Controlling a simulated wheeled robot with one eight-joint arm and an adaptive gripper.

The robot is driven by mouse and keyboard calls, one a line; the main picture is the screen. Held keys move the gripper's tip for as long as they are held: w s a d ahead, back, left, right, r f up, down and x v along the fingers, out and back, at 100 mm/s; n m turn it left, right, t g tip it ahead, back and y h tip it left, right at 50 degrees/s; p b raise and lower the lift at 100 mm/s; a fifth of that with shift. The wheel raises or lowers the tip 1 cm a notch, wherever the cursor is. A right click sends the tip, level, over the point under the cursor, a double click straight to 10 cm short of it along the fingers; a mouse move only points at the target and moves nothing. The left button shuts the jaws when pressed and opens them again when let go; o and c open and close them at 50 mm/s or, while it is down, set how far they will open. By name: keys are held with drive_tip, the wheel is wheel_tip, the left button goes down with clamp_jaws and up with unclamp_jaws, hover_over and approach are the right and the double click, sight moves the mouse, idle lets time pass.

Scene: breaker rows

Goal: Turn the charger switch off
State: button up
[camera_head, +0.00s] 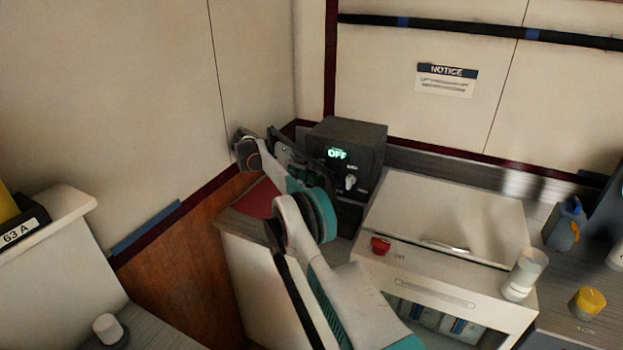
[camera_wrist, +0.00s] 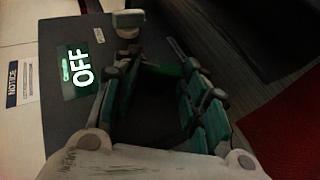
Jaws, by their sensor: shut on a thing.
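A black box (camera_head: 349,140) stands in the back corner with a lit green display (camera_head: 337,153) reading OFF. The display (camera_wrist: 77,68) also shows in the wrist view, turned sideways. A pale knob (camera_head: 350,182) on the box front is clear of my gripper; it also shows in the wrist view (camera_wrist: 128,22). My gripper (camera_wrist: 165,75) is at the box's front face beside the display, its fingers closed on a dark part that is mostly hidden between them, apparently the charger switch. In the head view my wrist hides the left part of the box front.
A white-topped cabinet (camera_head: 450,215) with a red knob (camera_head: 380,246) stands right of my arm. Walls close in behind and left of the box.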

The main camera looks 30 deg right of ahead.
idle(0.4)
drive_tip(key=o, duration=1.1)
drive_tip(key=shift+c, duration=0.2)
drive_tip(key=shift+r, duration=0.15)
